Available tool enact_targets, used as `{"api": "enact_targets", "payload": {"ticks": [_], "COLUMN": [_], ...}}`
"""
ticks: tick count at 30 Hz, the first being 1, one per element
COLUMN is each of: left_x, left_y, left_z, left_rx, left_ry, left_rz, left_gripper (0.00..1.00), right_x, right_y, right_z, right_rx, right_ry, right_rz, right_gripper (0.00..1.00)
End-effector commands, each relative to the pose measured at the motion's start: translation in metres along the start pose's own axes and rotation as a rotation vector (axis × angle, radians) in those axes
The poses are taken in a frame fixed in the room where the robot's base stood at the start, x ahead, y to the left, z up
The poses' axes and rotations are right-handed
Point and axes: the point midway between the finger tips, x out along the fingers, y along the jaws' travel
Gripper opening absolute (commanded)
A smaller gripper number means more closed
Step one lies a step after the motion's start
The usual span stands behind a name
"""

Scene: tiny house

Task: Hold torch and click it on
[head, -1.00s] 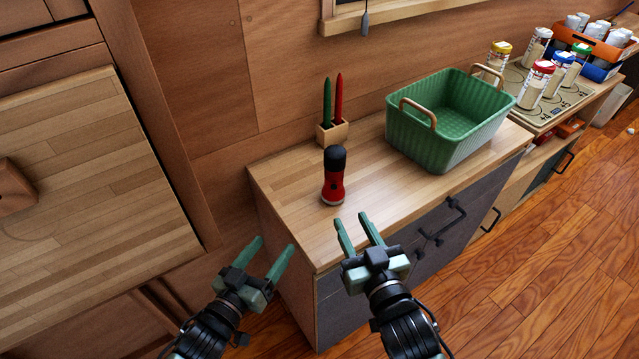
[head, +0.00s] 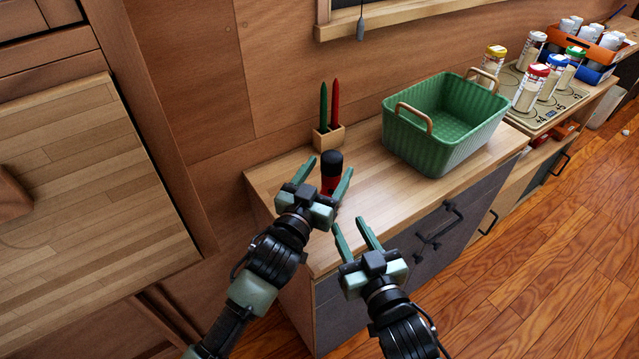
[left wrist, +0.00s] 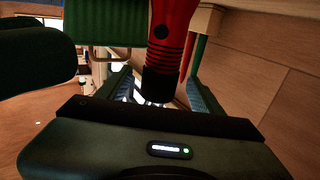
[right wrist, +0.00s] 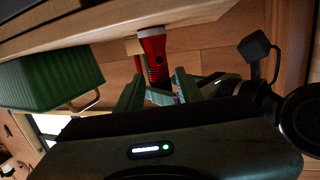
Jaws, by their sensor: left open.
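My right gripper (head: 352,225) is open and empty by the counter's front edge, apart from the torch. The torch (right wrist: 152,50) also shows beyond its fingers in the right wrist view.
A small wooden holder (head: 329,138) with a green and a red pencil-like item stands behind the torch. A green basket (head: 440,140) stands to the right on the counter. Several jars (head: 530,90) stand farther right. Bare counter (head: 375,185) lies between torch and basket.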

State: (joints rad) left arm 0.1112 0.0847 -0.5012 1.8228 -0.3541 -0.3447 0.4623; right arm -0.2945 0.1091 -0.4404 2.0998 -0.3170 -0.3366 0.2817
Motion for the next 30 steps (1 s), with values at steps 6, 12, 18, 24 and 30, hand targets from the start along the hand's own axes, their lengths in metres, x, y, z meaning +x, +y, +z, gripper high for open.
{"api": "enact_targets", "payload": {"ticks": [6, 12, 18, 24, 30], "left_x": [0.021, 0.025, 0.024, 0.024, 0.024], "left_y": [0.000, 0.000, 0.000, 0.000, 0.000], "left_z": [0.000, 0.001, 0.000, 0.001, 0.001], "left_rx": [-0.001, -0.001, -0.001, -0.001, -0.001], "left_ry": [0.002, 0.000, 0.000, 0.000, 0.000], "left_rz": [0.001, 0.001, 0.001, 0.000, 0.000], "left_gripper": [0.66, 0.66, 0.47, 0.00, 0.00], "right_x": [0.000, 0.000, 0.000, 0.000, 0.000], "right_y": [0.000, 0.000, 0.000, 0.000, 0.000], "right_z": [0.000, 0.000, 0.000, 0.000, 0.000], "right_rx": [0.000, 0.000, 0.000, 0.000, 0.000], "right_ry": [0.000, 0.000, 0.000, 0.000, 0.000], "right_rz": [0.000, 0.000, 0.000, 0.000, 0.000], "right_gripper": [0.36, 0.36, 0.36, 0.34, 0.00]}}
